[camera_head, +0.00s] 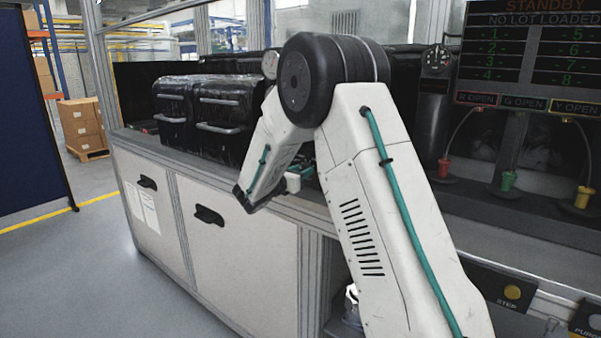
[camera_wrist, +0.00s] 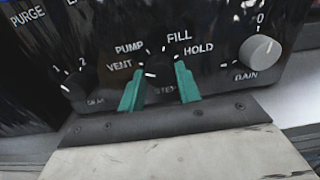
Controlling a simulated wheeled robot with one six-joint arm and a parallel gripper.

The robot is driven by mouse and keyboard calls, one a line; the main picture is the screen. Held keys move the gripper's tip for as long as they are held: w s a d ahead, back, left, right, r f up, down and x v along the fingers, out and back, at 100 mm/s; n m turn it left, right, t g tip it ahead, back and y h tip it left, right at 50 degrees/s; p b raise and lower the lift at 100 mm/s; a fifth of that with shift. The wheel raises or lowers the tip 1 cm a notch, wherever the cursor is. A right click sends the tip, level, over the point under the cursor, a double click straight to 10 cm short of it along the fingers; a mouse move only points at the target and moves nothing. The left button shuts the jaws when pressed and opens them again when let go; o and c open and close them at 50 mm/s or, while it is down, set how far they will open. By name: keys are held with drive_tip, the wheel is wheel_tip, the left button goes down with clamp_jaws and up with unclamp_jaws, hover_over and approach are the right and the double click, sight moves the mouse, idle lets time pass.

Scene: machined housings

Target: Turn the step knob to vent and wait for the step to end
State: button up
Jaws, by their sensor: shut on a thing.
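In the wrist view, the black step knob (camera_wrist: 160,69) sits on a black panel among the labels VENT, PUMP, FILL and HOLD. A short white mark shows on the knob's left side, toward VENT; its exact setting is hard to read. My gripper (camera_wrist: 159,84) has its two teal fingers on either side of the knob and is shut on it. The fingers partly cover the STEP label below. In the head view, my arm hides the knob and the fingers. The display (camera_head: 534,42) at the top right reads STANDBY and NO LOT LOADED.
A grey GAIN knob (camera_wrist: 260,53) is right of the step knob, and a smaller black knob (camera_wrist: 75,84) is left. Black-wrapped cases (camera_head: 228,115) stand on the bench; floor at left is clear.

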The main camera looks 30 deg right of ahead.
idle(0.3)
drive_tip(key=o, duration=1)
drive_tip(key=shift+c, duration=0.2)
drive_tip(key=shift+a, duration=0.1)
drive_tip(key=v, duration=0.7)
drive_tip(key=shift+a, duration=0.3)
drive_tip(key=shift+s, duration=0.1)
